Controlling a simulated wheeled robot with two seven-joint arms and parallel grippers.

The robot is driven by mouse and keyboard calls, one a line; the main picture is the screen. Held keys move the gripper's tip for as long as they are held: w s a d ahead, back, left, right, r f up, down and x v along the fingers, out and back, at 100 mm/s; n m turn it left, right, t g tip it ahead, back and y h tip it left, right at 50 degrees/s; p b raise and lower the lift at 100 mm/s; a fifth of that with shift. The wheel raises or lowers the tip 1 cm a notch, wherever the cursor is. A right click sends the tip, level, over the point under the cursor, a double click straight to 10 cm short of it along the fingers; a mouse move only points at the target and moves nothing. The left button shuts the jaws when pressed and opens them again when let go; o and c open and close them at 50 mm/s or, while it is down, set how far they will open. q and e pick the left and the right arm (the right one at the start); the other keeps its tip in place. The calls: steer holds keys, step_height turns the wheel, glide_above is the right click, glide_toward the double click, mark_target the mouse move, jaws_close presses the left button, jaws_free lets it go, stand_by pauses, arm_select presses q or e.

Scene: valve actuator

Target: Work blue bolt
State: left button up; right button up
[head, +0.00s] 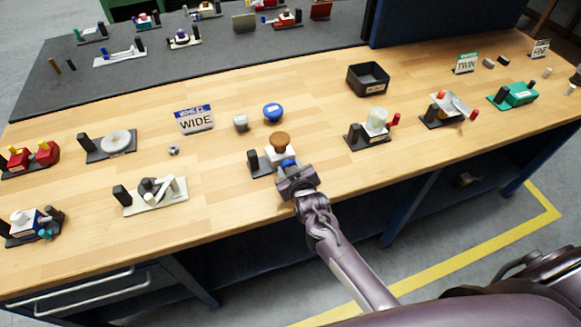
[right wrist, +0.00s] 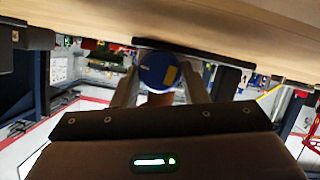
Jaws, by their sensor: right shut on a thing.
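The blue bolt (head: 288,163) is at the front of a small valve fixture with a black base (head: 259,166), a pale body and a brown mushroom knob (head: 280,139) on top. My right gripper (head: 290,172) reaches it from the front edge of the table and is shut on it. In the right wrist view the round blue end of the bolt (right wrist: 157,70), with a yellow patch, sits between my two fingers. The bolt's far side and its seat are hidden. My left gripper is not in view.
A WIDE sign (head: 195,119) is to the left, a black bin (head: 368,78) at the back right.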

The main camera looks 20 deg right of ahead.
stand_by(0.4)
steer(key=o, duration=0.7)
steer(key=shift+s, duration=0.45)
steer(key=shift+b+v, duration=0.7)
steer(key=shift+v, duration=2.75)
steer(key=shift+r, duration=0.1)
